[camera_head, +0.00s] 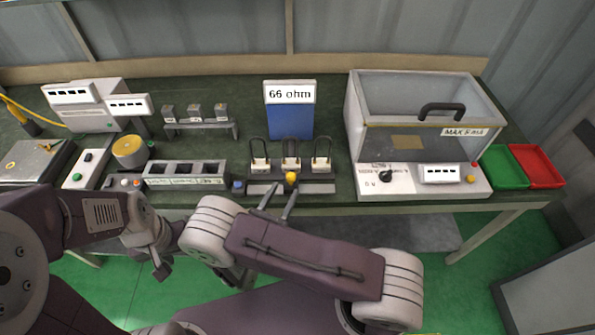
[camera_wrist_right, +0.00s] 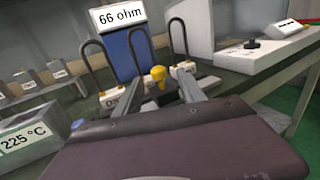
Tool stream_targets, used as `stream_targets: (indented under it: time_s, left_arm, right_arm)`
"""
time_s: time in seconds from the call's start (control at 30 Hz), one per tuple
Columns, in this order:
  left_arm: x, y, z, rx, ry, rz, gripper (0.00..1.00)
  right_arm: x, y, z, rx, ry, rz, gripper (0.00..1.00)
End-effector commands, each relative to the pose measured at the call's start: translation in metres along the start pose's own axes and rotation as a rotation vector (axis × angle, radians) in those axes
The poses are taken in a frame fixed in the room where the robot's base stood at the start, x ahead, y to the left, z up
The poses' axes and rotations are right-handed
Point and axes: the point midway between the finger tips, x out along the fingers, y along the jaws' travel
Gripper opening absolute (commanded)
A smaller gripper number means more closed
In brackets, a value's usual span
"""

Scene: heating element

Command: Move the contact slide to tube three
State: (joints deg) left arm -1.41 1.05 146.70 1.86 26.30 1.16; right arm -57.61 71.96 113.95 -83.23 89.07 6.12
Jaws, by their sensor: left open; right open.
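The contact slide's yellow knob (camera_head: 291,177) is at the front of a rack with three upright dark tube loops. It stands in front of the middle tube (camera_head: 291,152); the left tube (camera_head: 259,152) and right tube (camera_head: 321,153) flank it. My right gripper (camera_head: 283,189) is open at the rack's front, its fingertips close to the knob. In the right wrist view the knob (camera_wrist_right: 158,73) shows between the two spread fingers; contact cannot be told. My left gripper (camera_head: 161,268) is open, low in front of the bench, away from the rack.
A blue panel with a "66 ohm" display (camera_head: 289,93) stands behind the rack. A clear-sided box with a black handle (camera_head: 440,108) is at right, beside green (camera_head: 503,168) and red trays (camera_head: 537,165). A grey slotted block (camera_head: 186,174) is left of the rack.

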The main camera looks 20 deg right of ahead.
Motion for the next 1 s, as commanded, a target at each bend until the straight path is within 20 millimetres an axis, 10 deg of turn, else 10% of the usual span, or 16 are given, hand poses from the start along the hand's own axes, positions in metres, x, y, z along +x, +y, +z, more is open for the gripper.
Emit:
stream_targets:
  time_s: [0.17, 0.6, 0.97, 1.0]
  left_arm:
    - [-0.001, 0.0, 0.0, 0.0, 0.0, 0.0, 0.47]
    - [-0.015, 0.0, -0.002, 0.0, 0.0, 0.0, 0.47]
    - [-0.015, 0.0, -0.002, 0.0, 0.0, 0.0, 0.47]
    - [-0.015, 0.0, -0.002, 0.0, 0.0, 0.0, 0.47]
  right_arm:
    - [0.002, 0.003, 0.0, -0.004, -0.006, 0.015, 0.47]
    - [0.081, 0.002, 0.001, -0.004, -0.005, 0.01, 0.47]
    - [0.09, 0.003, 0.0, -0.004, -0.004, 0.012, 0.47]
    - [0.09, 0.003, 0.0, -0.004, -0.004, 0.012, 0.36]
